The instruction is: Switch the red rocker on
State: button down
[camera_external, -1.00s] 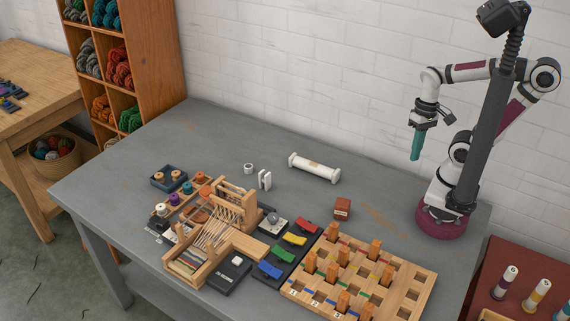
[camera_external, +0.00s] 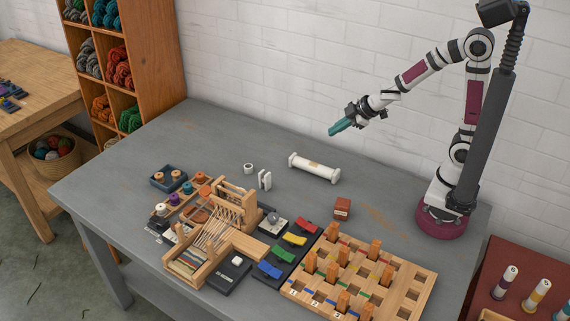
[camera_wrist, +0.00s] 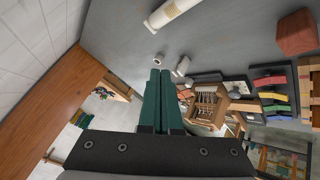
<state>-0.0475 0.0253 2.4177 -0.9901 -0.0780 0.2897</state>
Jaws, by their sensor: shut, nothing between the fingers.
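The red rocker (camera_external: 306,228) is the rearmost of several coloured rockers on a dark panel, between the small loom and the wooden peg board. It also shows in the wrist view (camera_wrist: 269,81), right of my fingers. Its tilt is too small to tell. Yellow (camera_external: 295,240), green (camera_external: 283,254) and blue (camera_external: 269,269) rockers lie in a row in front of it. My gripper (camera_external: 334,131) has teal fingers, shut and empty. It is in the air well above the table, behind and above the white roller. In the wrist view the shut fingers (camera_wrist: 160,75) point forward, apart from everything.
A white roller (camera_external: 314,167) lies at the back of the grey table (camera_external: 230,130). A red-brown block (camera_external: 342,208) stands right of the rockers. The peg board (camera_external: 415,275) has upright orange pegs. The wooden loom (camera_external: 235,195) stands left. The table's back left is clear.

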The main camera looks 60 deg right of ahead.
jog(key=s+a+f+n+g+y, duration=0.2)
jog(key=s+a+n+y, duration=0.1)
jog(key=a, duration=0.4)
jog(key=s+a+f+n+g+y, duration=0.3)
jog(key=a+n+y, duration=0.2)
jog(key=a+n, duration=0.2)
jog(key=shift+s+a+f+g, duration=0.2)
jog(key=shift+a+g, duration=0.1)
jog(key=shift+a, duration=0.2)
send_over(298, 222)
jog(key=s+d, duration=0.2)
jog(key=d, duration=0.1)
jog(key=f, duration=0.7)
jog(key=shift+s+a, duration=0.15)
jog(key=shift+s, duration=0.05)
jog(key=f, duration=0.1)
jog(key=w+f, duration=0.1)
jog(key=f, duration=0.1)
jog(key=shift+w, duration=0.1)
jog(key=shift+f, duration=0.3)
jog(key=shift+w, duration=0.1)
